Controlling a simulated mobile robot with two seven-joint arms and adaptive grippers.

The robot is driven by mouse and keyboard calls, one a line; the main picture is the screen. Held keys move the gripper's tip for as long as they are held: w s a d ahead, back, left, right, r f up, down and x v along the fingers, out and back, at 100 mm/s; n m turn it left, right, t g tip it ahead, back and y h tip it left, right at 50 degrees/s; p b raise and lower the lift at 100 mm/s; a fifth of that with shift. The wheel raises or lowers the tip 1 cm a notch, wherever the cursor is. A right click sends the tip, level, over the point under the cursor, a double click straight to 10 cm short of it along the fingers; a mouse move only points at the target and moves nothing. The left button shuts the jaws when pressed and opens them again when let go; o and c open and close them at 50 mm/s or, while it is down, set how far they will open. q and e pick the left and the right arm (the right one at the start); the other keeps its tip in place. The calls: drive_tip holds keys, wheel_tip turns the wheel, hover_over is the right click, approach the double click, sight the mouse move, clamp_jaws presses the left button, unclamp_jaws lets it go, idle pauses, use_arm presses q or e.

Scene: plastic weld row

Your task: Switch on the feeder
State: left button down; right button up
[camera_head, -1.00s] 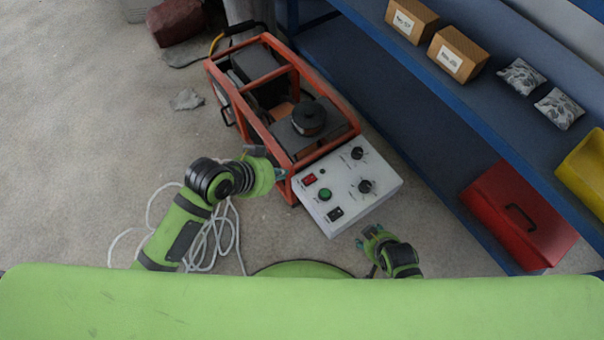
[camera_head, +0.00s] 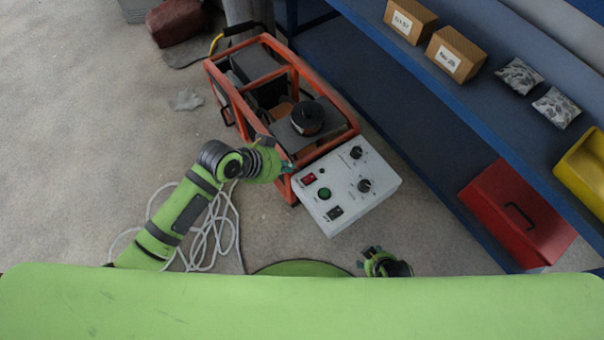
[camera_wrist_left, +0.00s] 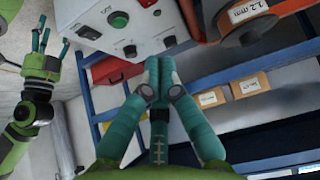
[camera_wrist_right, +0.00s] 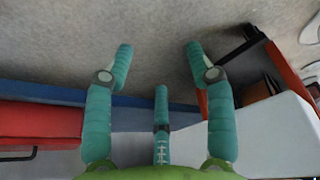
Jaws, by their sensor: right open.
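The feeder is an orange-framed machine (camera_head: 262,132) on the floor with a white control box (camera_head: 350,185) at its front. The box carries a red switch (camera_head: 308,179), a green button (camera_head: 324,193), a black switch (camera_head: 335,212) and two black knobs. My left gripper (camera_head: 288,167) is at the box's left edge, close to the red switch; I cannot tell whether it touches. In the left wrist view its fingers (camera_wrist_left: 158,75) are together with nothing between them, and the green button (camera_wrist_left: 118,19) shows beyond. My right gripper (camera_head: 368,254) is open and empty below the box (camera_wrist_right: 158,55).
A blue shelf (camera_head: 470,105) on the right holds cartons, silver bags and a yellow bin (camera_head: 585,172). A red toolbox (camera_head: 518,215) is on its lower level. A white cable (camera_head: 205,235) lies coiled under my left arm. The floor at left is mostly clear.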

use_arm(q)
drive_tip(key=b, duration=0.3)
hover_over(310, 176)
drive_tip(key=s+a, duration=0.2)
drive_tip(key=f, duration=0.6)
drive_tip(key=shift+w+f, duration=0.15)
drive_tip(key=shift+w, duration=0.1)
wheel_tip(310, 176, down, 3)
drive_tip(key=shift+f+b, duration=0.15)
drive_tip(key=shift+b, duration=0.2)
drive_tip(key=shift+a+f, duration=0.1)
drive_tip(key=shift+f, duration=0.4)
use_arm(e)
drive_tip(key=shift+g, duration=0.5)
drive_tip(key=shift+a+r, duration=0.2)
drive_tip(key=shift+r, duration=0.95)
drive_tip(key=shift+a+r, duration=0.15)
drive_tip(key=shift+r, duration=1)
